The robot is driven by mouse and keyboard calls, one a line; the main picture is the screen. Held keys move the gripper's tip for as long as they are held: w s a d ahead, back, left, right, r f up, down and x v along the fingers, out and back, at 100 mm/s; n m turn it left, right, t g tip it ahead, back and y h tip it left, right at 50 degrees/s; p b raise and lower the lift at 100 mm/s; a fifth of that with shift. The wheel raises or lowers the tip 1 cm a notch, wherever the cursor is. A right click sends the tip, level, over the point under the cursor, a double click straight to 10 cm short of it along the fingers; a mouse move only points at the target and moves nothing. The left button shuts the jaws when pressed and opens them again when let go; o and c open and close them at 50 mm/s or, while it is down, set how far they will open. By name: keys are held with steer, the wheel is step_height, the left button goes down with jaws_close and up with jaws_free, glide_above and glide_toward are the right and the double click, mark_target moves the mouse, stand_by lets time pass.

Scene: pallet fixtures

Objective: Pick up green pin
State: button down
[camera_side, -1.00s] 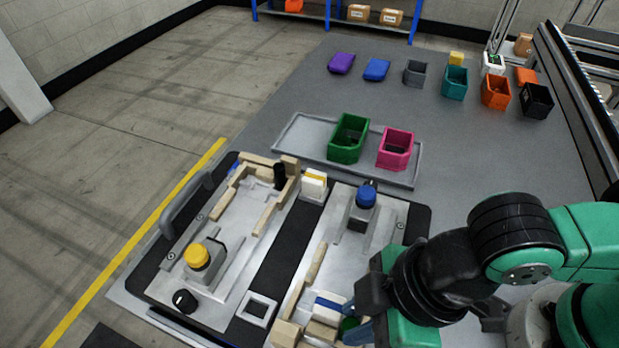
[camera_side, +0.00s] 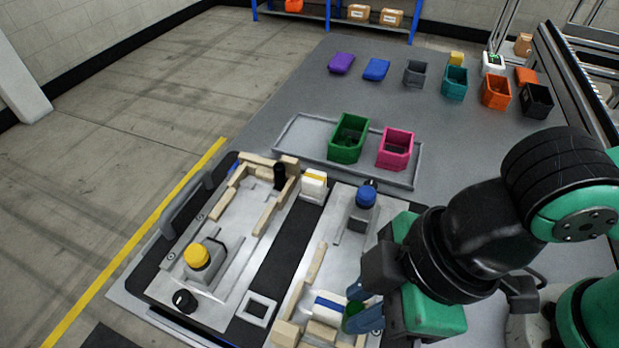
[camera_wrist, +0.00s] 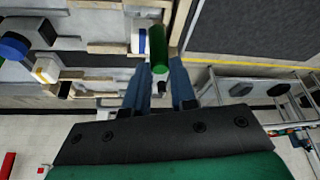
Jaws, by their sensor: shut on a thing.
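The green pin (camera_side: 352,319) is a plain cylinder at the bottom centre of the side view, beside the white block with a blue stripe. My gripper (camera_side: 364,306) is shut on it, with blue-grey fingers on either side; they hide part of the pin. In the wrist view the green pin (camera_wrist: 161,47) stretches away from the fingertips, and my gripper (camera_wrist: 158,80) shows its fingers at the pin's near end. I cannot tell whether the pin's lower end is clear of the fixture.
The white blue-striped block (camera_side: 330,306) and wooden rails (camera_side: 288,334) stand close to the left of the pin. A blue-capped post (camera_side: 366,197) and a yellow-capped post (camera_side: 196,256) rise from the pallet. Green (camera_side: 347,152) and pink (camera_side: 394,165) bins stand on a tray behind.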

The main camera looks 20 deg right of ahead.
step_height(320, 180, up, 15)
steer(key=shift+m, duration=0.3)
steer(key=shift+w+d+f, duration=0.3)
steer(key=shift+d+f, duration=0.05)
steer(key=shift+f, duration=2.5)
steer(key=shift+w+d+f, duration=0.3)
steer(key=shift+d+f, duration=0.05)
steer(key=shift+f, duration=2.5)
steer(key=shift+w+d+f, duration=0.3)
steer(key=shift+d+f, duration=0.05)
steer(key=shift+f, duration=2.5)
steer(key=shift+f, duration=0.15)
steer(key=shift+f, duration=0.65)
steer(key=shift+f, duration=0.15)
steer(key=c, duration=0.6)
jaws_free()
steer(key=shift+c, duration=0.2)
